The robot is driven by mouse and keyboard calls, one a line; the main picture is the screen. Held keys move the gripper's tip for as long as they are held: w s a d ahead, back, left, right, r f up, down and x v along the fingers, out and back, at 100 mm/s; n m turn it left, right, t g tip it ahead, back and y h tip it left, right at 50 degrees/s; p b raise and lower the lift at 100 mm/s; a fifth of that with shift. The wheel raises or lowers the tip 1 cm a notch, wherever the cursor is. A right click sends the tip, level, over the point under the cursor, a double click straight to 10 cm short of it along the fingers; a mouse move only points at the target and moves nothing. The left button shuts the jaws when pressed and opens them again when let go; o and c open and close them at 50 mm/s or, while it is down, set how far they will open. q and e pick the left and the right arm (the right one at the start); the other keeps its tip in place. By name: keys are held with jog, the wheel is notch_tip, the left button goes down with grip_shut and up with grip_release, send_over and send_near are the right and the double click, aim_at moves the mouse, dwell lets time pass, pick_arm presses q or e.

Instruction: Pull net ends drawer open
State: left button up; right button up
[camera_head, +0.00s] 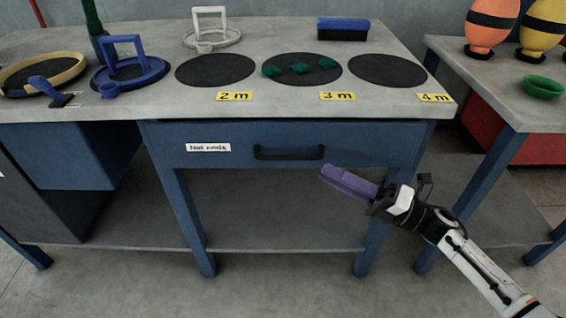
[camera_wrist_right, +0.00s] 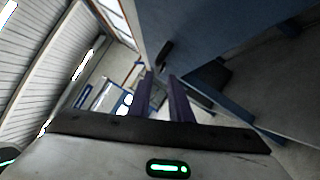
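The net ends drawer (camera_head: 230,133) is a wide blue front under the grey bench top, and it looks shut. It has a white label (camera_head: 209,148) and a black bar handle (camera_head: 289,153). My right gripper (camera_head: 326,173) has purple fingers and is just right of the handle and slightly below it, apart from it in the picture. In the right wrist view its two fingers (camera_wrist_right: 162,77) stand apart with nothing between them. A dark bar, likely the handle (camera_wrist_right: 164,52), shows just beyond the fingertips against the blue front. My left gripper is not in view.
The bench top (camera_head: 190,110) carries black discs, yellow labels, green pieces, a blue-and-black brush (camera_head: 343,28) and ring-shaped frames. A lower shelf (camera_head: 270,222) lies beneath the drawer between blue legs. A second table (camera_head: 480,85) with floats and a green bowl (camera_head: 543,87) stands at right.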

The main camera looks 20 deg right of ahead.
aim_at(291, 158)
jog(key=w+a+n, duration=0.1)
jog(key=w+a, duration=0.1)
jog(key=w+a+r+n+g, duration=0.1)
jog(key=w+a, duration=0.1)
jog(key=a, duration=0.1)
jog(key=w+a+r+n+y, duration=0.1)
jog(key=w+a, duration=0.1)
jog(key=a, duration=0.1)
jog(key=shift+r+g, duration=0.15)
jog(key=shift+g, duration=0.25)
grip_shut()
